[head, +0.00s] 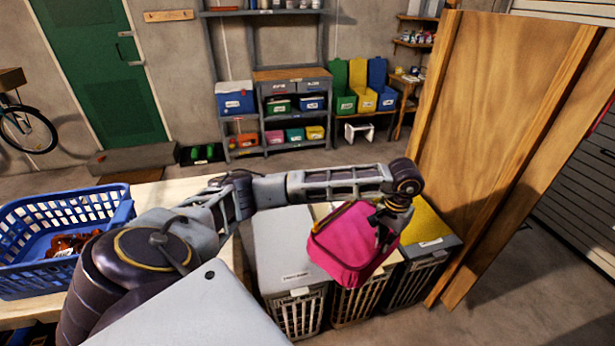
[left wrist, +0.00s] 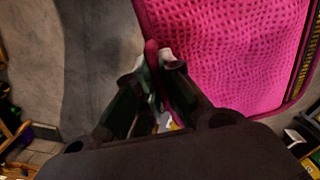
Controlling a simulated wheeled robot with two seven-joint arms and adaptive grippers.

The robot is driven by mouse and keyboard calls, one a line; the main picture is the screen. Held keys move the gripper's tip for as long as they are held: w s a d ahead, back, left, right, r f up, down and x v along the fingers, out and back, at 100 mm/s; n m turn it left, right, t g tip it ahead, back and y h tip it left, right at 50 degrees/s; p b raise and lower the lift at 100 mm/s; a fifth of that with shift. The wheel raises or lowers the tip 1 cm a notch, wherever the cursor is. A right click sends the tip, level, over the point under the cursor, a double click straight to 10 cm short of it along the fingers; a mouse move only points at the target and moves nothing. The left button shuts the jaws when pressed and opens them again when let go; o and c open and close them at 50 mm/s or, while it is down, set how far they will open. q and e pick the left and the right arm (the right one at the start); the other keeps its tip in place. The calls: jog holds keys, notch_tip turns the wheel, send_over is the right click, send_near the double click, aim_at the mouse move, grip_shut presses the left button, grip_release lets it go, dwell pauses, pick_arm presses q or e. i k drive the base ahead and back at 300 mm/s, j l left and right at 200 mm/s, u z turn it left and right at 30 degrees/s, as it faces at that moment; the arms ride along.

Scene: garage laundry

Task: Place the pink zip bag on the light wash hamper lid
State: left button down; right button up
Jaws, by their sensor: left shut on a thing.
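The pink zip bag (head: 345,245) hangs from my left gripper (head: 384,222), above the row of hampers. In the left wrist view my left gripper (left wrist: 157,62) is shut on a thin pink strap or edge of the bag (left wrist: 225,50). The left hamper has a pale grey-white lid (head: 285,240) with a small label too small to read surely. The bag overlaps its right side in the picture. The middle hamper (head: 352,303) has its lid mostly hidden behind the bag. The right hamper has a yellow and grey lid (head: 425,228). My right gripper is out of view.
A blue basket (head: 60,270) with reddish-brown contents stands on the pale table at the left. A tall wooden panel (head: 480,130) rises close to the right of the hampers. Shelves (head: 290,75) with bins stand at the back wall. Open floor lies behind the hampers.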

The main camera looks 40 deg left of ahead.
aim_at(287, 240)
jog(key=i+z, duration=0.35)
jog(key=i+l, duration=0.1)
jog(key=i+u, duration=0.2)
jog(key=u, duration=0.35)
jog(key=i+u, duration=0.15)
jog(key=u, duration=0.25)
jog(key=i+u, duration=0.1)
jog(key=u, duration=0.35)
jog(key=i+l+u, duration=0.1)
jog(key=u, duration=0.35)
